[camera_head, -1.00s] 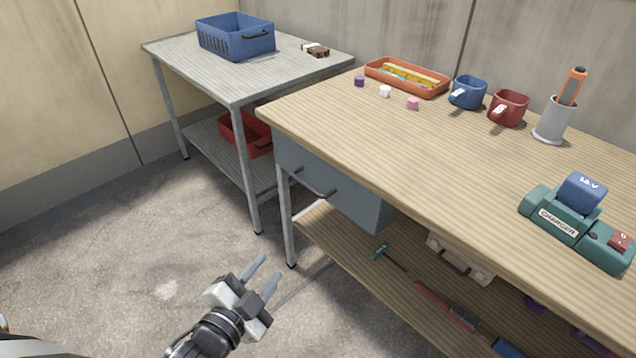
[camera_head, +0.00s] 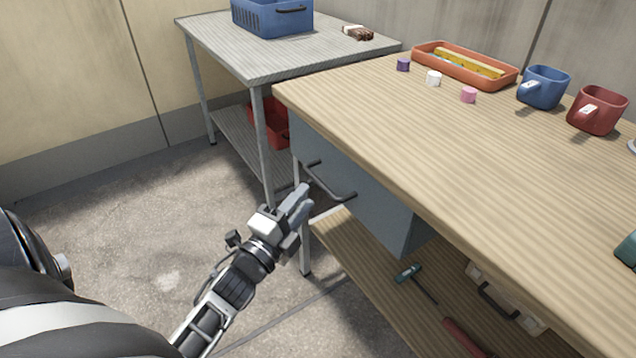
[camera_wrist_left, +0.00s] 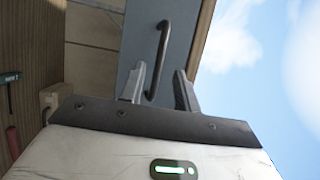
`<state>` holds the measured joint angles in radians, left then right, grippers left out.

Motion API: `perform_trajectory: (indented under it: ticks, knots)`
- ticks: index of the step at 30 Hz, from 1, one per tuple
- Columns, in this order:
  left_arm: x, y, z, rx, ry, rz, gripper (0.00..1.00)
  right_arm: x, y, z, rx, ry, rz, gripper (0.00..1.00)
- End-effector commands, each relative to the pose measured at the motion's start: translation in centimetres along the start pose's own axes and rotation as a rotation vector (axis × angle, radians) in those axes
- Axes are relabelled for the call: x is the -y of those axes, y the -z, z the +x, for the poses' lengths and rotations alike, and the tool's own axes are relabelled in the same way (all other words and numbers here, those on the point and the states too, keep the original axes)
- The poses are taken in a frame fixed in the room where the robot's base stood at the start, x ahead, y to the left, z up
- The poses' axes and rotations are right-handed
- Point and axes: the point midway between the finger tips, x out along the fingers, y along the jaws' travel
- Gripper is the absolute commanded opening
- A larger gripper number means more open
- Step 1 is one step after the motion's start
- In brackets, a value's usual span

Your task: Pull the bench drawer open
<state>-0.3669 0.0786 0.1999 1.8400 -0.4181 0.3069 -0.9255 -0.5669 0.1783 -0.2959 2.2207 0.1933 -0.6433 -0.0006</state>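The bench drawer (camera_head: 362,205) is a blue-grey box under the wooden bench top, and its front looks shut. Its dark bar handle (camera_head: 335,192) sticks out from the front; it also shows in the left wrist view (camera_wrist_left: 162,50). My left gripper (camera_head: 302,196) is open, just in front of the handle at its left side. In the left wrist view the handle lies between the two spread fingers (camera_wrist_left: 160,72); I cannot tell whether they touch it. My right gripper is not in view.
The wooden bench top (camera_head: 400,130) overhangs the drawer. A bench leg (camera_head: 304,245) stands close to my left gripper. A grey side table (camera_head: 250,60) with a blue basket (camera_head: 272,18) stands behind. The lower shelf (camera_head: 390,300) holds a teal-handled tool (camera_head: 408,273). Floor at left is clear.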

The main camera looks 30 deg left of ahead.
Motion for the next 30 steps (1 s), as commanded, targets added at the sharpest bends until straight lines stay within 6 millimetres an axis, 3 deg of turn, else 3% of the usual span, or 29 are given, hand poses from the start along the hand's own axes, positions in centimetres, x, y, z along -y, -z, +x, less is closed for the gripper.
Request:
perform_trajectory:
  ticks: [3,9,22,25,26,30]
  knots:
    - [0.0,0.0,2.5,-0.002,0.004,0.001,0.32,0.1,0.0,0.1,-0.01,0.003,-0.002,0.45]
    - [-0.1,0.0,5.1,0.0,0.0,0.0,0.32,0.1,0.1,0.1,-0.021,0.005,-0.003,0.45]
    - [0.0,0.0,6.0,0.0,-0.001,-0.001,0.32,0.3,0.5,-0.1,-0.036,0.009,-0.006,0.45]
    - [0.0,0.0,6.0,0.0,-0.001,-0.001,0.04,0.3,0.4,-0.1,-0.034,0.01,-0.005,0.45]
    - [0.0,0.0,6.0,0.0,-0.001,-0.001,0.0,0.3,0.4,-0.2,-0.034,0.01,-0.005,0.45]
    - [0.0,0.0,6.0,0.0,-0.001,-0.001,0.0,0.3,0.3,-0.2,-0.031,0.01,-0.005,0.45]
